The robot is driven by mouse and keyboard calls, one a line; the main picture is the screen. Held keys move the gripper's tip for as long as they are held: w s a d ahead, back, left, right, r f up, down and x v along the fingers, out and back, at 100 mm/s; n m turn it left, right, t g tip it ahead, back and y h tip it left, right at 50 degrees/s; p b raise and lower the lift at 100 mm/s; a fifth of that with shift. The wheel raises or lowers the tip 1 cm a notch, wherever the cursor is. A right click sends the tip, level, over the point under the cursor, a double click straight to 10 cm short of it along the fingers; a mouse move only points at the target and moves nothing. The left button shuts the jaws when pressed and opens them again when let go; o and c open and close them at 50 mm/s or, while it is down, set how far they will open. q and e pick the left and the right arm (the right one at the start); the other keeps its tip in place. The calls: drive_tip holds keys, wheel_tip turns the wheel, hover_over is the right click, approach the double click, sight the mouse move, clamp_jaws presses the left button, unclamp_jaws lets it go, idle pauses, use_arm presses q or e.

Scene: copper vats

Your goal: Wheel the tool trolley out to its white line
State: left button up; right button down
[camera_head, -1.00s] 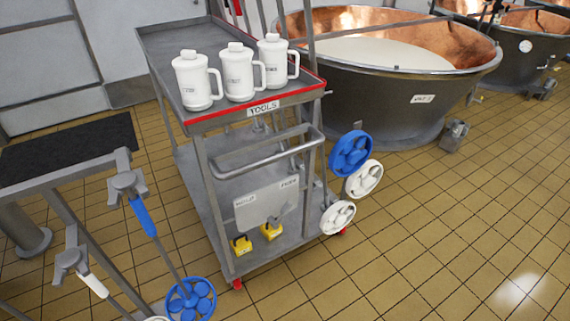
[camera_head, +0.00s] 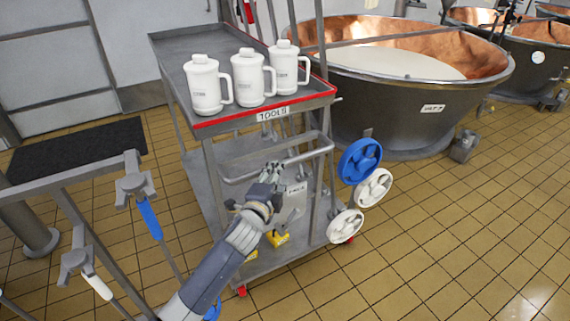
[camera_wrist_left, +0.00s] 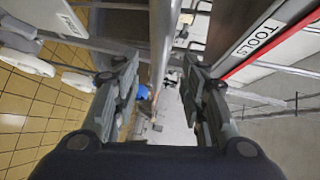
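The grey tool trolley (camera_head: 239,118), with a red-edged top and a TOOLS label, stands on the tiled floor. Its push handle (camera_head: 318,152) is a horizontal bar below the label. My left gripper (camera_head: 274,170) is at this handle, in front of the trolley's lower shelf. In the left wrist view, the handle bar (camera_wrist_left: 162,45) runs between the two spread fingers of my left gripper (camera_wrist_left: 158,75), which do not look closed on it. The TOOLS label (camera_wrist_left: 257,37) shows at the right there. No white floor line is visible. My right gripper is not in view.
Several white lidded jugs (camera_head: 207,86) stand on the trolley top. Blue and white handwheels (camera_head: 360,160) are at its right side. A copper vat (camera_head: 400,95) stands behind right. Floor at right is clear.

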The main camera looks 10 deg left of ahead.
use_arm(q)
drive_tip(key=w, duration=0.5)
drive_tip(key=w+f, duration=0.1)
drive_tip(key=w, duration=0.1)
drive_tip(key=shift+w+d, duration=0.15)
drive_tip(key=shift+d, duration=0.15)
drive_tip(key=shift+c, duration=0.6)
drive_tip(key=shift+f, duration=0.1)
clamp_jaws()
